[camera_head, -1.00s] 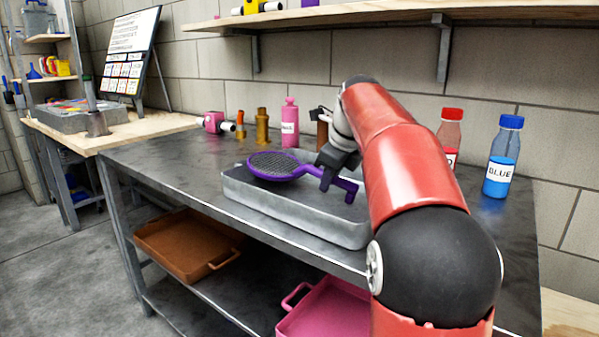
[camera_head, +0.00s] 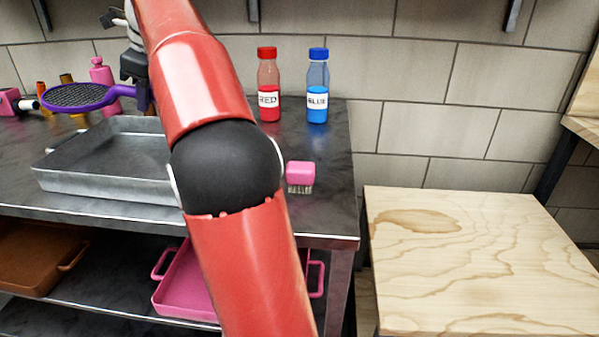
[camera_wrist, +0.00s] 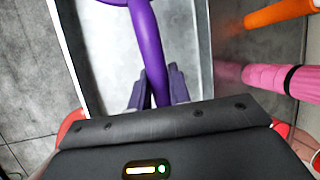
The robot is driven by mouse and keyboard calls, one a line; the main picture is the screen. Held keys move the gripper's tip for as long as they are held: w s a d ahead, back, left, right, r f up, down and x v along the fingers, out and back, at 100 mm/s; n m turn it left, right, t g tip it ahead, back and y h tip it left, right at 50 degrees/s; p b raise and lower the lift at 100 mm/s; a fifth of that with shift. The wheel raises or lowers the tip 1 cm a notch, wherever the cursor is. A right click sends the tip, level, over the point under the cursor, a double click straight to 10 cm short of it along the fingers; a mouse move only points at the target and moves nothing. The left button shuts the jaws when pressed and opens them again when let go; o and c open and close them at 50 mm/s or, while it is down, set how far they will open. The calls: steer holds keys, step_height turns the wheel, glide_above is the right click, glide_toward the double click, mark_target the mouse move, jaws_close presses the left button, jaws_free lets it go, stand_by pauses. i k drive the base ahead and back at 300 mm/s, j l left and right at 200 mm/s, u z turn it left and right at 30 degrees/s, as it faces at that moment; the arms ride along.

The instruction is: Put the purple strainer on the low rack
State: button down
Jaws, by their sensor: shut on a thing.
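The purple strainer (camera_head: 78,96) is a round mesh with a purple rim and handle. My gripper (camera_head: 142,98) is shut on its handle and holds it above the grey metal tray (camera_head: 70,186) on the dark table. In the wrist view the purple handle (camera_wrist: 147,45) runs between my two fingers (camera_wrist: 153,92), with the tray below. The mesh is mostly out of the wrist view. My red arm hides part of the table and the tray's right end. I cannot tell which surface is the low rack; the table has a lower shelf (camera_head: 110,310).
A red bottle (camera_head: 268,86) and a blue bottle (camera_head: 317,88) stand at the back. A pink brush (camera_head: 300,175) lies right of my arm. The lower shelf holds a brown tray (camera_head: 30,262) and a pink tray (camera_head: 185,285). A bare wooden table (camera_head: 470,260) stands at right.

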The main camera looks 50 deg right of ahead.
mark_target(478, 245)
steer(key=k+z, duration=0.1)
steer(key=z, duration=0.3)
steer(key=k+j+z, duration=0.1)
steer(key=z, duration=0.25)
steer(key=k+z, duration=0.1)
steer(key=z, duration=0.3)
steer(key=i+l+z, duration=0.15)
steer(key=z, duration=1.25)
